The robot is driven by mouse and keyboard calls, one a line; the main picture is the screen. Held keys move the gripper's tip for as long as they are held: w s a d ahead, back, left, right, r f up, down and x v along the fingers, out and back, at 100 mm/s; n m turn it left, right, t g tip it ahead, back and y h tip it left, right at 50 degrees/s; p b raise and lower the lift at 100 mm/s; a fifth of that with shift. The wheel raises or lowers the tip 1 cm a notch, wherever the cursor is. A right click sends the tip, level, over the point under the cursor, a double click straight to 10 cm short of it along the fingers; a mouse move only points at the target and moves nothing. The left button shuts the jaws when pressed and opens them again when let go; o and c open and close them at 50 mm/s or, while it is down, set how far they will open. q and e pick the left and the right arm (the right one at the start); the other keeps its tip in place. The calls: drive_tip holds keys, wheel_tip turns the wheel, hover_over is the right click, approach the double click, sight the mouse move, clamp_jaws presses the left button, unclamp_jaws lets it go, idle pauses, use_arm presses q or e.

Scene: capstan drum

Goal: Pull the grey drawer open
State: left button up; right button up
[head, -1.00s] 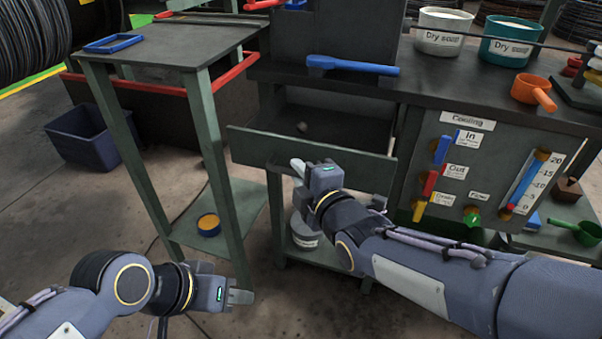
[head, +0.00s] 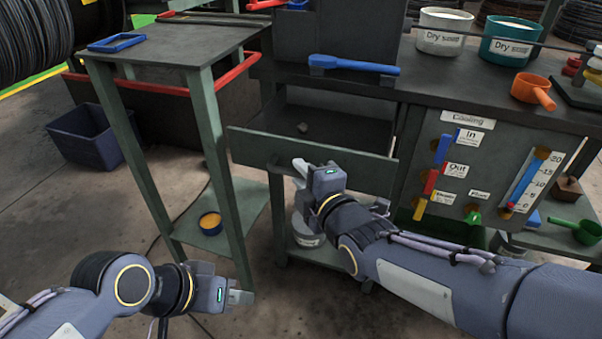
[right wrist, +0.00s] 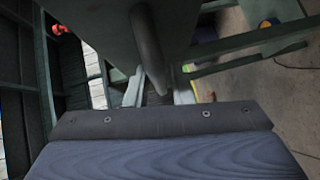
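The grey drawer (head: 310,160) stands pulled out from under the dark bench, its inside visible from above with a small grey lump (head: 302,127) in it. Its dark bar handle (head: 274,164) is on the front panel and also shows in the right wrist view (right wrist: 148,40). My right gripper (head: 298,174) is at the handle, its two pale fingers apart. In the right wrist view the handle's lower end lies in line with the gap between the fingers; contact cannot be made out. My left gripper (head: 242,297) is low at the left, away from the drawer, with nothing visible in it.
A green-legged side table (head: 165,45) with a blue frame (head: 116,43) stands left of the drawer. The cooling panel (head: 480,170) is at the right. A grey round container (head: 306,232) sits below the drawer.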

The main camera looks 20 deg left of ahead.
drive_tip(key=p+v, duration=0.1)
drive_tip(key=v, duration=0.6)
drive_tip(key=shift+d, duration=0.1)
drive_tip(key=d+f+m+g+h, duration=0.1)
drive_tip(key=d+f+m+h, duration=0.1)
drive_tip(key=d+m, duration=0.5)
drive_tip(key=d+f+m+g+h, duration=0.15)
drive_tip(key=d+m, duration=0.35)
drive_tip(key=d, duration=0.5)
drive_tip(key=s+d+f+m+g+h+p, duration=0.1)
drive_tip(key=s+d+f+m+g+h, duration=0.15)
drive_tip(key=s+d+m, duration=0.5)
drive_tip(key=s+d+f+m+g+h, duration=0.1)
drive_tip(key=s+d+f+m+h, duration=0.15)
drive_tip(key=s+d+m, duration=0.5)
wheel_tip(320, 180, up, 22)
drive_tip(key=s+a+p, duration=0.1)
drive_tip(key=a+p, duration=0.1)
drive_tip(key=p, duration=2)
drive_tip(key=shift+f+y, duration=0.2)
drive_tip(key=shift+y, duration=0.25)
